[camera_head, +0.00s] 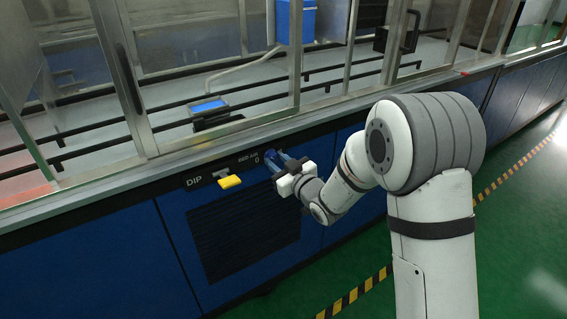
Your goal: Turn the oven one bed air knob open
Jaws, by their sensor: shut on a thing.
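My gripper (284,172) is at the front panel of the blue machine, just right of the label "BED AIR". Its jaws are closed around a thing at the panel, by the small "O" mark. The knob between the jaws is mostly hidden by the gripper, so I cannot tell how far it is turned. My white arm reaches in from the right. A yellow handle (230,181) sticks out of the panel to the left of my gripper, beside the label "DIP" (194,183).
A dark louvred grille (240,230) is below the handle. Above the panel runs a metal ledge (160,160) with framed glass windows. A small blue screen (208,106) is inside. Green floor (420,285) with yellow-black tape (360,290) lies in front.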

